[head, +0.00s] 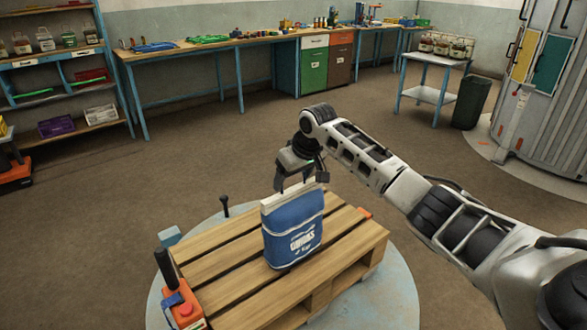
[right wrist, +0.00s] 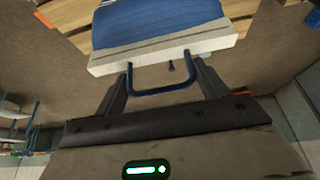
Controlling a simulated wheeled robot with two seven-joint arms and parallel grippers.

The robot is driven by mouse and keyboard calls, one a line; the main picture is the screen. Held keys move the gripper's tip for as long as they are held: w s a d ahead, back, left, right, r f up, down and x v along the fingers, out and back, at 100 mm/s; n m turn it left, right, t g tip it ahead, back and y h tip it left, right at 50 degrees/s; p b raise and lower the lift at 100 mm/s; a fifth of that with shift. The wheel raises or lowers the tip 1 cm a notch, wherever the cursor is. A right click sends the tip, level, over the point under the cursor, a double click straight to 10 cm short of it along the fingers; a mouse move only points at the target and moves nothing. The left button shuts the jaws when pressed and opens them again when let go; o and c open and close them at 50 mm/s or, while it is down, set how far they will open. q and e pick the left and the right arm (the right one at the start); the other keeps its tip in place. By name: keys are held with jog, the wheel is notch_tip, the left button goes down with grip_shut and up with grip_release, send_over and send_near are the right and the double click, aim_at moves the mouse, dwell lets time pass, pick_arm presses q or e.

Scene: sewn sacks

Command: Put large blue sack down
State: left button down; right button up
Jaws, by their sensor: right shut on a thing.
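The large blue sack (head: 293,228) has a pale top band and white lettering. It is upright over the middle of the wooden pallet (head: 220,252); whether its base touches the slats I cannot tell. My right gripper (head: 301,184) is directly above the sack, pointing down, shut on its top. In the right wrist view, the sack (right wrist: 160,25) shows its pale top edge, with a dark blue loop handle (right wrist: 165,91) between the fingers of my right gripper (right wrist: 166,78). My left gripper is not in view.
The pallet lies on a round pale platform (head: 390,295). Workbenches (head: 180,55) line the back wall, and a small table (head: 435,60) and dark bin (head: 471,102) stand at right. Open floor surrounds the platform.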

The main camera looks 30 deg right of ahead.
jog(key=shift+w+r, duration=0.15)
jog(key=shift+r, duration=0.2)
jog(key=o, duration=1.9)
jog(key=shift+s+f, duration=0.2)
jog(key=shift+f, duration=0.2)
jog(key=shift+o, duration=0.7)
jog(key=shift+r, duration=0.1)
jog(key=b+v, duration=0.1)
jog(key=v, duration=1.1)
jog(key=shift+a, duration=0.1)
